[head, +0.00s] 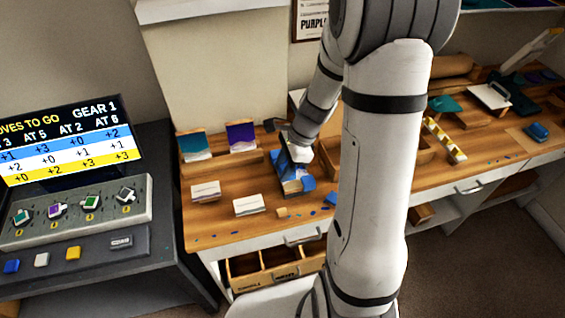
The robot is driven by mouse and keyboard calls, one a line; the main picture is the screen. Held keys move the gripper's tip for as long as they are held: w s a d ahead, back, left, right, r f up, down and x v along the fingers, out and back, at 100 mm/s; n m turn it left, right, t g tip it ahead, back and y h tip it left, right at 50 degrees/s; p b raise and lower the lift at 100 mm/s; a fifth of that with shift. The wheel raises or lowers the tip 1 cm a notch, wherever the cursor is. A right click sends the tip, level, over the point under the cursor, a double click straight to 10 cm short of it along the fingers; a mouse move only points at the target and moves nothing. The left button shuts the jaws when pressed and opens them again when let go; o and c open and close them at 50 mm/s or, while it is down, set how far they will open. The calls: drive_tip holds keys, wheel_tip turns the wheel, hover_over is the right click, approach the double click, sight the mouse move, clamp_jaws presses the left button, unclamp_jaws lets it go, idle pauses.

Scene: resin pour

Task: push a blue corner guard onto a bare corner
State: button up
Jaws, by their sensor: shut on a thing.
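My gripper (289,165) is over the left part of the wooden bench, pointing down. It is shut on a blue piece, which looks like a corner guard; the fingers mostly hide it. Right below is a small pale block (293,187) with blue parts on it, set on a dark blue base. A blue corner piece (308,183) shows at its right side. Whether the held piece touches the block, and which corner is bare, is too small and too covered to tell.
Two upright cards, one teal and white (195,146) and one purple (241,137), stand at the back left. A scoreboard screen (70,143) stands left. My arm covers the bench's middle.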

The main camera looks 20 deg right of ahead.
sight(284, 188)
drive_tip(key=shift+f+b, duration=2.45)
drive_tip(key=shift+f, duration=0.7)
drive_tip(key=shift+f, duration=0.1)
drive_tip(key=shift+f+b, duration=0.3)
drive_tip(key=shift+f, duration=0.05)
drive_tip(key=shift+f, duration=0.25)
drive_tip(key=shift+w+d+f, duration=0.15)
drive_tip(key=shift+f, duration=0.1)
drive_tip(key=o, duration=1.1)
